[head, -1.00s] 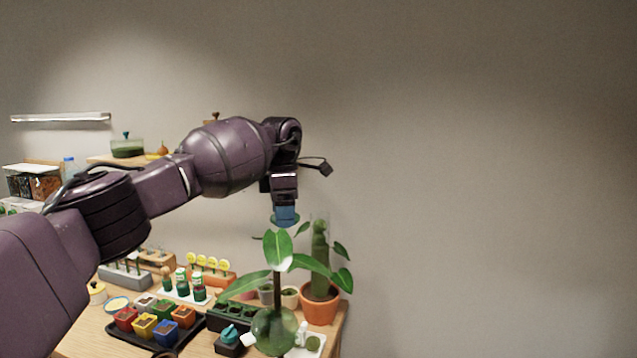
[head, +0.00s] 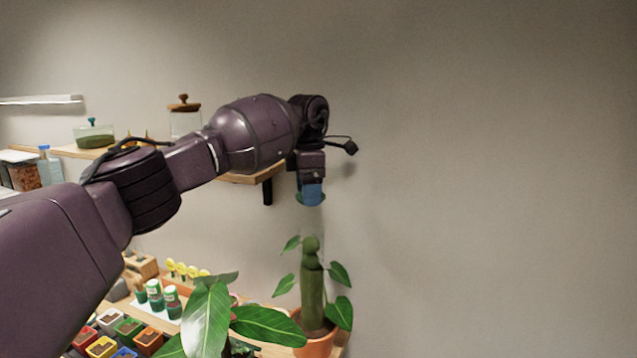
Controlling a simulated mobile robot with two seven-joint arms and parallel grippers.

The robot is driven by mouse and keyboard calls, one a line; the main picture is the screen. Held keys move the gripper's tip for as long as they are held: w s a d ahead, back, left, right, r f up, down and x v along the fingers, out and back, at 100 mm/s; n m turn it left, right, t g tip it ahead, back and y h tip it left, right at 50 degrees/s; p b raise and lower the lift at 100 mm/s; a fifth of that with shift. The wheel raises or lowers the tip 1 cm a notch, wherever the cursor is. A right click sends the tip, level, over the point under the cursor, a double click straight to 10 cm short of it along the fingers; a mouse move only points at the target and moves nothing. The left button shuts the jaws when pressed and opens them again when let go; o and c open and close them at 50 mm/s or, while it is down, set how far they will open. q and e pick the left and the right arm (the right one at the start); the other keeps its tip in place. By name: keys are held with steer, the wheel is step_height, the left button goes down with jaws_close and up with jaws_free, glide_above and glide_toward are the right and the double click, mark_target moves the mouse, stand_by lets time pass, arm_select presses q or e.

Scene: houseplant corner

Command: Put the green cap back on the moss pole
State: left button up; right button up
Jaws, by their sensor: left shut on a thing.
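The moss pole (head: 313,287) stands upright in a terracotta pot (head: 319,345) at the lower middle, with green leaves around it and a rounded knob at its top. My left gripper (head: 311,195), with blue fingers, points down above the pole top, with a clear gap between them. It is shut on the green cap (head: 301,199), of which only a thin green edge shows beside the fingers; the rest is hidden. The cap is roughly in line with the pole in this view; depth is hard to judge. My right gripper is not in view.
A large leafy plant (head: 207,322) stands in front, left of the pot. A wooden shelf (head: 252,178) with a lidded jar (head: 185,120) is behind my left arm. Small coloured pots (head: 102,346) and green-and-white bottles (head: 172,302) are at lower left. The wall to the right is clear.

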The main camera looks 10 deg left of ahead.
arm_select(q)
steer(key=shift+w, duration=0.2)
steer(key=shift+s+f+b, duration=0.25)
steer(key=shift+f+b, duration=0.1)
steer(key=shift+b, duration=0.15)
steer(key=shift+f, duration=0.25)
steer(key=shift+w+f+b, duration=0.1)
steer(key=shift+f+b, duration=0.65)
steer(key=shift+b, duration=0.15)
steer(key=shift+f+b, duration=0.65)
steer(key=shift+f, duration=1.15)
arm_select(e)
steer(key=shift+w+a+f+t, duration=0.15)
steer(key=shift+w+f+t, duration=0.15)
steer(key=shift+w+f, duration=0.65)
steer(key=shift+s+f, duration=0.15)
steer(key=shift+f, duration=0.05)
